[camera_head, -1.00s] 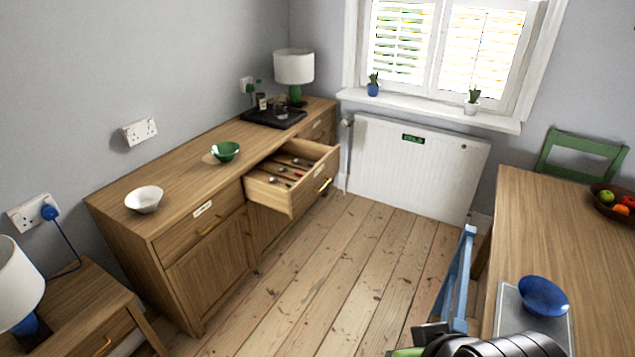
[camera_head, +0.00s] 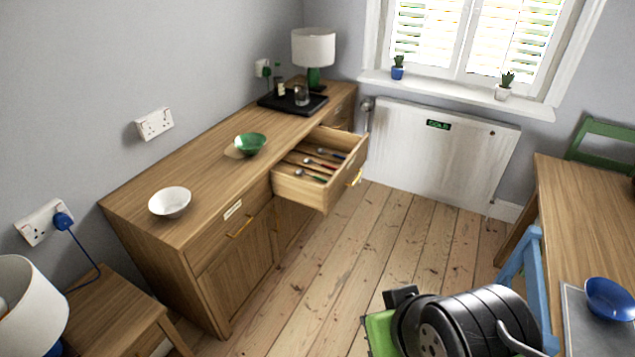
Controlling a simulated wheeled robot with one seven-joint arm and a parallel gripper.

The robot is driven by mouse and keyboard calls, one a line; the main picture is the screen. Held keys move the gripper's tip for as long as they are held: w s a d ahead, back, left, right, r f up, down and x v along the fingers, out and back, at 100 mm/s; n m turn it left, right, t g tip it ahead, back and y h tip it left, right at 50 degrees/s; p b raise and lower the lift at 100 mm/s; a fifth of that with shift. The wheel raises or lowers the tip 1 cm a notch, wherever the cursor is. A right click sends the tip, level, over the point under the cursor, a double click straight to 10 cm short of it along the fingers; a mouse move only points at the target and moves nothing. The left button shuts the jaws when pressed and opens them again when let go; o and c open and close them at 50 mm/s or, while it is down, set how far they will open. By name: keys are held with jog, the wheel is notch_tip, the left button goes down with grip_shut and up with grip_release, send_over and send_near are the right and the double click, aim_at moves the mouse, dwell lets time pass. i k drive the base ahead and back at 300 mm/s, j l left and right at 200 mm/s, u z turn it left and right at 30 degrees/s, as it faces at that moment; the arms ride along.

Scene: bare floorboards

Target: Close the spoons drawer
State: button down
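The spoons drawer (camera_head: 308,193) is the middle drawer of the wooden sideboard (camera_head: 143,240) along the left wall. It is pulled well out toward the floor, and several spoons (camera_head: 322,162) lie in it between wooden dividers. A yellow handle (camera_head: 355,178) is on its front. My arm shows at the bottom right, far from the drawer, with a dark jointed part and a green part. I cannot make out the gripper fingers.
On the sideboard stand a white bowl (camera_head: 170,202), a green bowl (camera_head: 250,144), a black tray (camera_head: 293,102) and a lamp (camera_head: 313,48). A wooden table (camera_head: 590,215) and blue chair (camera_head: 533,285) are at right. The floorboards (camera_head: 400,235) between are clear.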

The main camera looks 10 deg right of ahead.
aim_at(304, 189)
jog(key=i+u, duration=0.15)
jog(key=i, duration=0.55)
jog(key=i+l+u, duration=0.15)
jog(key=i, duration=0.55)
jog(key=i+l+u, duration=0.1)
jog(key=i+l, duration=0.35)
jog(key=i, duration=0.1)
